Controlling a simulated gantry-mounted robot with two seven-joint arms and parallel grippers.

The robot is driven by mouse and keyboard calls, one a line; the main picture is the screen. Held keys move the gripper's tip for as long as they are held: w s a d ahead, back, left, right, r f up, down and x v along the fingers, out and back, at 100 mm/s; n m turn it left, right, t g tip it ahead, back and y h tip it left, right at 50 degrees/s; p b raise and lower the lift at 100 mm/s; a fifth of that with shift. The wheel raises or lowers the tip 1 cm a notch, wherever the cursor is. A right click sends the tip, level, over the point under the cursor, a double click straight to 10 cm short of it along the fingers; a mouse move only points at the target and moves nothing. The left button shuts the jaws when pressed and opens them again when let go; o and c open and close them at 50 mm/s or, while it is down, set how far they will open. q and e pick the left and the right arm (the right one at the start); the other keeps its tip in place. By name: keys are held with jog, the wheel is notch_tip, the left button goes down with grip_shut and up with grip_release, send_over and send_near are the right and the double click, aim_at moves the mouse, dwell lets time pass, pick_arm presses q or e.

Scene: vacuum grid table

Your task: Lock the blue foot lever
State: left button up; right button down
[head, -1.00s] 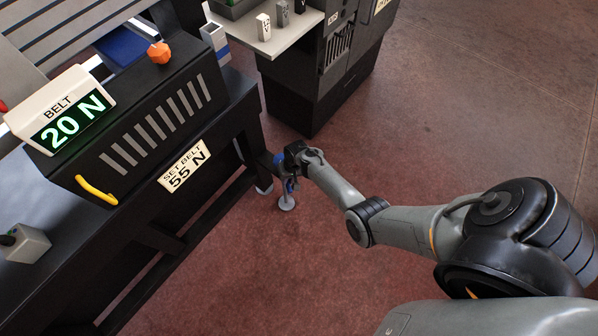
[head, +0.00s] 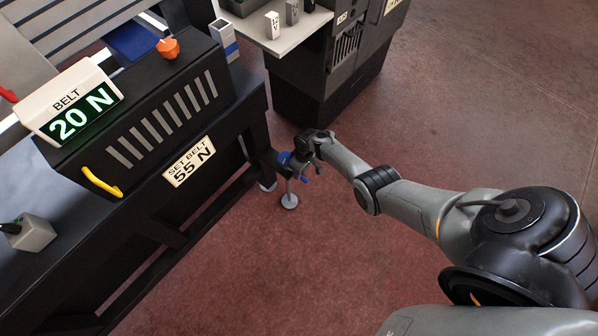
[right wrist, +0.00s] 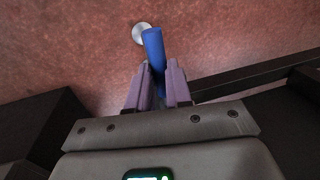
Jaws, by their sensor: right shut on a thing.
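The blue foot lever (head: 304,179) is by the lower corner of the black machine frame, above a round grey foot (head: 289,201). In the head view its handle sticks out to the right of the foot's post. My right gripper (head: 313,166) is at the lever and shut on it. In the right wrist view the blue lever (right wrist: 153,48) runs between the two purple-grey fingers (right wrist: 157,85), with its end reaching beyond them towards the foot. The fingers partly hide the lever. My left gripper is not in view.
The black machine frame (head: 228,190) stands left of my right gripper. A belt display (head: 75,118) reads 20 N and a sign (head: 189,162) reads SET BELT 55 N. A dark cabinet (head: 330,85) stands behind. The reddish floor (head: 330,260) in front is clear.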

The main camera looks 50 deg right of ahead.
jog(key=shift+s+f, duration=0.1)
jog(key=c, duration=1)
grip_release()
jog(key=shift+d, duration=0.1)
jog(key=shift+c, duration=0.2)
jog(key=shift+r+p, duration=0.4)
jog(key=shift+r, duration=0.15)
notch_tip(320, 180, up, 10)
jog(key=d+p, duration=0.2)
jog(key=p, duration=0.4)
jog(key=shift+f, duration=0.2)
